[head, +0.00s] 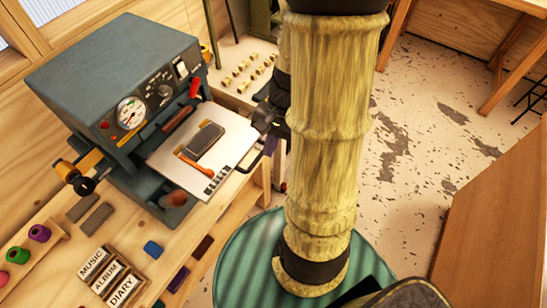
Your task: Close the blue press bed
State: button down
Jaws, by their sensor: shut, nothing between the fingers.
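The blue-grey press (110,75) stands on the wooden bench at the left, with a round gauge, a dial and a red-tipped lever on its front. Its bed (225,135) is slid out to the right as a pale plate. A dark case-like block (204,139) and an orange-handled tool lie on the bed. A dark bar handle (252,160) is at the bed's outer edge. My gripper (262,120) is shut and empty beside the bed's right end, near the handle. My arm partly hides it, and I cannot tell whether it touches the bed.
Label blocks (106,277) reading MUSIC, ALBUM and DIARY lie at the bench front, near small coloured blocks. Coloured rolls (39,233) sit at the left. Small brass pieces (247,72) lie behind the bed. Worn floor (400,190) is open to the right; a wooden panel (490,220) stands there.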

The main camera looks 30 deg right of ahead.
jog(key=s+d+f+m+t+b, duration=0.1)
jog(key=d+f+m+t+b, duration=0.1)
jog(key=d+m+t, duration=0.3)
jog(key=s+d+f+m+t+y+b, duration=0.1)
jog(key=d+f+m+t+b, duration=0.1)
jog(key=d+m+t, duration=0.3)
jog(key=s+d+f+m+t+y+b, duration=0.1)
jog(key=d+m+t, duration=0.4)
jog(key=d+m, duration=0.6)
jog(key=d+f+b, duration=0.1)
jog(key=d+b, duration=0.1)
jog(key=d, duration=0.3)
jog(key=shift+s+f, duration=0.3)
jog(key=shift+f, duration=0.1)
jog(key=shift+d, duration=0.1)
